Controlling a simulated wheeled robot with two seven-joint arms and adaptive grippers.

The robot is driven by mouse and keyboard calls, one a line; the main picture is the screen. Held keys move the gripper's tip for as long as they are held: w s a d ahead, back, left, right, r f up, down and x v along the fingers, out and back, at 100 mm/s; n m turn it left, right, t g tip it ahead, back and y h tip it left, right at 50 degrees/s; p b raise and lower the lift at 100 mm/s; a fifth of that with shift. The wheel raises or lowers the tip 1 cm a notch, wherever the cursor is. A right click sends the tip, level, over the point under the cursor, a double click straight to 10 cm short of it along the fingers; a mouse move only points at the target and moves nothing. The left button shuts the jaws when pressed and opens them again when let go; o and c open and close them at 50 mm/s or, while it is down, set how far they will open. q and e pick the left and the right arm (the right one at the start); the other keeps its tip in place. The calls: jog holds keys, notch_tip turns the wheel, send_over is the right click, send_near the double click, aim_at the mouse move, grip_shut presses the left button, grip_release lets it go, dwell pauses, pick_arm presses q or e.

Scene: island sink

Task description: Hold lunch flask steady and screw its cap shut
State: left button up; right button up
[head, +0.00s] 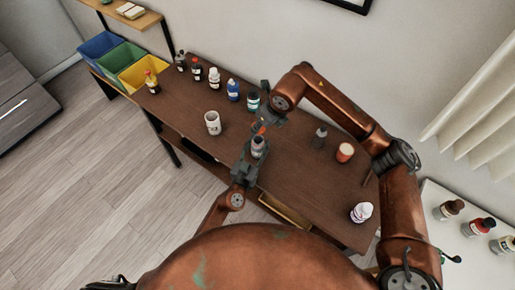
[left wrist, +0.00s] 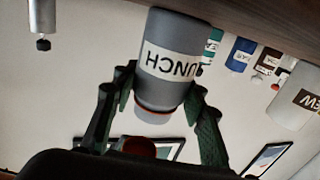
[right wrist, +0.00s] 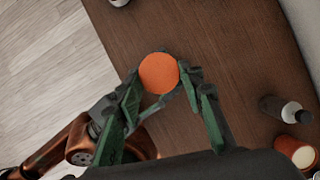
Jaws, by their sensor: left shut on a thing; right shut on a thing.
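The lunch flask (head: 257,147) is grey with a pale label and is in my left gripper (head: 247,158) over the table. In the left wrist view the flask (left wrist: 172,62) appears upside down, between the left fingers (left wrist: 160,92), with an orange-red edge at its mouth end. The orange cap (head: 260,129) is at the flask's mouth end, in my right gripper (head: 265,116). In the right wrist view the round cap (right wrist: 158,73) sits between the right fingertips (right wrist: 161,84) and hides the flask. I cannot tell whether cap and flask touch.
A white mug-like container (head: 212,123) stands left of the flask on the brown table (head: 290,182). Several bottles line the back edge, including a blue one (head: 233,90). A dark bottle (head: 319,138), an orange jar (head: 345,152) and a white container (head: 361,212) stand to the right.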

pick_arm(q)
grip_shut()
pick_arm(e)
send_near(260, 138)
jog(key=shift+s+a+f, duration=0.1)
jog(key=shift+a+f, duration=0.75)
jog(key=shift+a, duration=0.3)
jog(key=shift+f, duration=0.9)
jog(key=shift+f, duration=0.55)
